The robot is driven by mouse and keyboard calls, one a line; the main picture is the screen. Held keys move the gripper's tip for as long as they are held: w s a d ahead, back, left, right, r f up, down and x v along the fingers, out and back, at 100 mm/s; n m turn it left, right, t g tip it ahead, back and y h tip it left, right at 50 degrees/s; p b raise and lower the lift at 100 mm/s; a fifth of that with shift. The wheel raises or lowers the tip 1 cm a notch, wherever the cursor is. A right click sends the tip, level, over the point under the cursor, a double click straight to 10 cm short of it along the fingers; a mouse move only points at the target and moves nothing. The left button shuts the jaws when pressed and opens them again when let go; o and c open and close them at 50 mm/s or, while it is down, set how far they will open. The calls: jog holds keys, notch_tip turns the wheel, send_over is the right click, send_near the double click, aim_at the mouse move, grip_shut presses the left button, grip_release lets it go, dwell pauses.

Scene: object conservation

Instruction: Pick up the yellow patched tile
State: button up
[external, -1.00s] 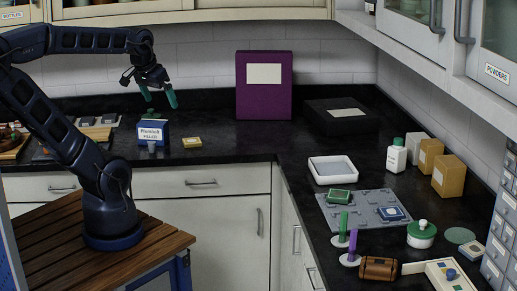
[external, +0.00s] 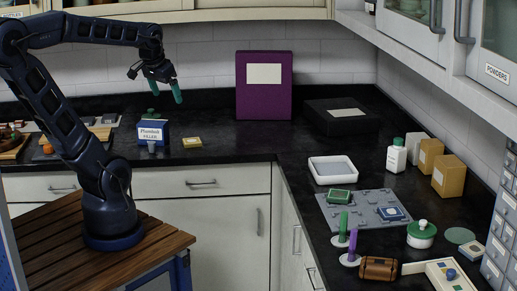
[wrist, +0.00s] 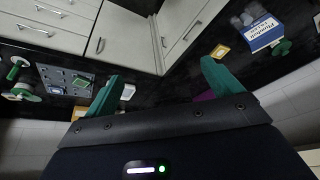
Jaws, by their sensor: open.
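The yellow patched tile (external: 192,142) is a small flat yellow square with a pale patch. It lies on the black counter to the right of the blue and white filler box (external: 153,132). In the wrist view the tile (wrist: 220,51) shows beyond the right fingertip, near the box (wrist: 267,31). My gripper (external: 166,94) is in the air, above and slightly left of the tile. Its teal fingers are apart with nothing between them. In the wrist view the gripper (wrist: 160,72) is also open and empty.
A purple box (external: 264,100) and a flat black box (external: 341,117) stand at the back. A small grey cup (external: 152,147) is in front of the filler box. A white tray (external: 333,169) and a grey mat (external: 340,214) lie on the right counter. Counter right of the tile is clear.

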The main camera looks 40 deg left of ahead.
jog(key=w+a+m+g, duration=0.15)
jog(key=w+a, duration=0.25)
jog(key=w, duration=0.7)
jog(key=m+g+h, duration=0.1)
jog(key=m, duration=0.4)
send_over(192, 140)
jog(key=s, duration=0.2)
notch_tip(192, 140, down, 26)
jog(key=shift+w+f, duration=0.1)
jog(key=shift+f, duration=0.15)
jog(key=shift+w+f, duration=0.2)
jog(key=shift+f, duration=0.7)
jog(key=shift+w+f, duration=0.15)
jog(key=shift+f, duration=0.7)
jog(key=shift+w+f, duration=0.2)
jog(key=shift+f, duration=0.7)
jog(key=c, duration=1.2)
jog(key=shift+o, duration=0.2)
jog(key=shift+r, duration=0.2)
